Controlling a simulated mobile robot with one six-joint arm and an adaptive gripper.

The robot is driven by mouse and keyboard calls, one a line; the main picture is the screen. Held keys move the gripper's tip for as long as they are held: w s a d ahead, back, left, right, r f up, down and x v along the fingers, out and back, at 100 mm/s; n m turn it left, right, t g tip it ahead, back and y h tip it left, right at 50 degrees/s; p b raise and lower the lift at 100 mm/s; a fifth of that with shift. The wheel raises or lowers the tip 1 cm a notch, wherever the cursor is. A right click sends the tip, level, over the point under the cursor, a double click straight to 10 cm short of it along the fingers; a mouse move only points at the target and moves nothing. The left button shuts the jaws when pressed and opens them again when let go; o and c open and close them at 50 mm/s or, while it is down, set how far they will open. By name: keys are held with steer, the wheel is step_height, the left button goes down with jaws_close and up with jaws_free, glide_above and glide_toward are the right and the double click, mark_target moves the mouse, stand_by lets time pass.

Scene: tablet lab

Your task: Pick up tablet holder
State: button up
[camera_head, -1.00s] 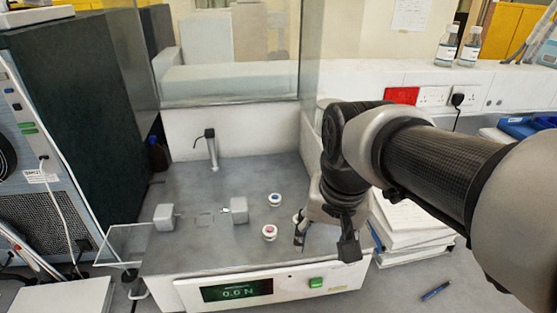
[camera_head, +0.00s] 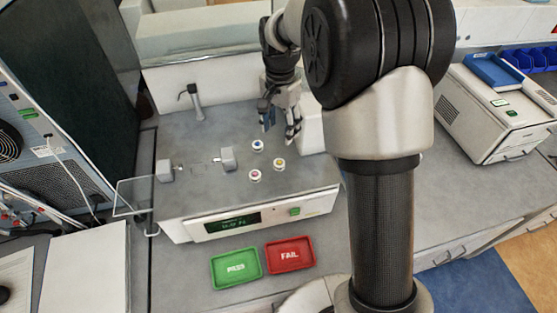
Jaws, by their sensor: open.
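Three small white round tablet holders stand on the grey top of the tester (camera_head: 205,195). One has a blue centre (camera_head: 257,146), one a yellow centre (camera_head: 279,164), and one a pink-red centre (camera_head: 254,176). My gripper (camera_head: 279,132) points down with its fingers apart and nothing between them. It is behind and to the right of the blue-centred holder and beyond the yellow-centred one in the picture. I cannot tell its exact height above the top. No holder is hidden by the fingers.
Two grey jaw blocks (camera_head: 228,158) (camera_head: 165,171) stand left of the holders. A bent metal post (camera_head: 195,103) is behind them. A green PASS tray (camera_head: 235,268) and a red FAIL tray (camera_head: 290,254) lie in front. A clear panel sticks out at left.

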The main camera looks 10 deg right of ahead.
glide_above(279, 162)
steer(key=f, duration=0.8)
steer(key=shift+w+d+f, duration=0.15)
steer(key=shift+w+f, duration=0.05)
steer(key=f, duration=0.4)
steer(key=shift+s, duration=0.25)
steer(key=shift+f, duration=0.6)
steer(key=shift+c, duration=0.4)
steer(key=c, duration=0.9)
